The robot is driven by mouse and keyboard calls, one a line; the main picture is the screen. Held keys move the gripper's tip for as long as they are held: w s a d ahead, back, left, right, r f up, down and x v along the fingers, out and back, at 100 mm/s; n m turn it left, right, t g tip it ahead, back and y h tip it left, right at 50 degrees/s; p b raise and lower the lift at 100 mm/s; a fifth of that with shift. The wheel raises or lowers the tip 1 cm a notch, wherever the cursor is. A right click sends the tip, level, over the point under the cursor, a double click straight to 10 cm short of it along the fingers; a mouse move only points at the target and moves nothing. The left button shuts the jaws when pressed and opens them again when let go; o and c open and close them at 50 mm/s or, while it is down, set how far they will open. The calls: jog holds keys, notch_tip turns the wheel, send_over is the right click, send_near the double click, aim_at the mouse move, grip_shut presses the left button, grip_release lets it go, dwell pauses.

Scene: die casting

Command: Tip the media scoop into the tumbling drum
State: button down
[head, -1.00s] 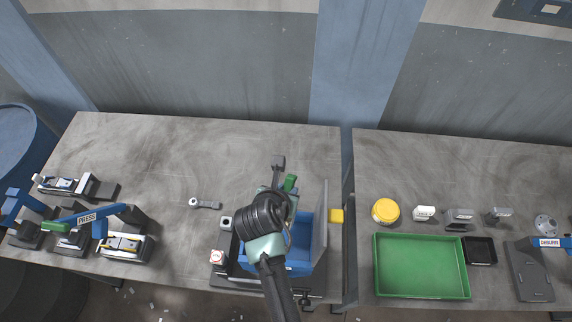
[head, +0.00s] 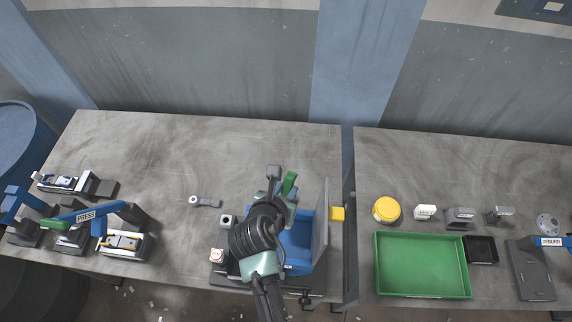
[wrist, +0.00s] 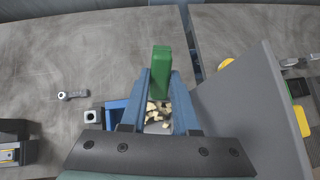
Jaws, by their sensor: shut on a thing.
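My gripper (head: 284,194) is over the blue tumbling drum (head: 299,258), whose grey lid (head: 321,228) stands open at its right. In the wrist view, my gripper (wrist: 161,82) has its blue fingers shut on the green handle (wrist: 161,70) of the media scoop. The handle also shows in the head view (head: 290,183). Tan media pieces (wrist: 158,112) show between the fingers; I cannot tell whether they lie in the scoop or in the drum. The scoop's bowl is hidden by my gripper and arm. The drum's blue edge (wrist: 114,114) and lid (wrist: 250,112) show close by.
A small grey block (head: 228,221) and a metal part (head: 205,201) lie left of the drum. Press fixtures (head: 122,243) stand at the far left. A yellow block (head: 337,214) is right of the lid. A green tray (head: 421,265) is on the right table. The table behind is clear.

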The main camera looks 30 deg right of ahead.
jog(key=shift+s+a+r, duration=0.1)
dwell(0.4)
jog(key=shift+s+a+b, duration=0.1)
jog(key=shift+a+b, duration=0.05)
jog(key=shift+b, duration=0.15)
jog(key=shift+s+r+t+h, duration=0.1)
jog(key=shift+t+h, duration=0.2)
jog(key=shift+s+a+f+h+b, duration=0.2)
jog(key=shift+a+h+b, duration=0.1)
jog(key=shift+b, duration=0.3)
jog(key=shift+r+t, duration=0.25)
jog(key=shift+t, duration=0.05)
jog(key=shift+f, duration=0.1)
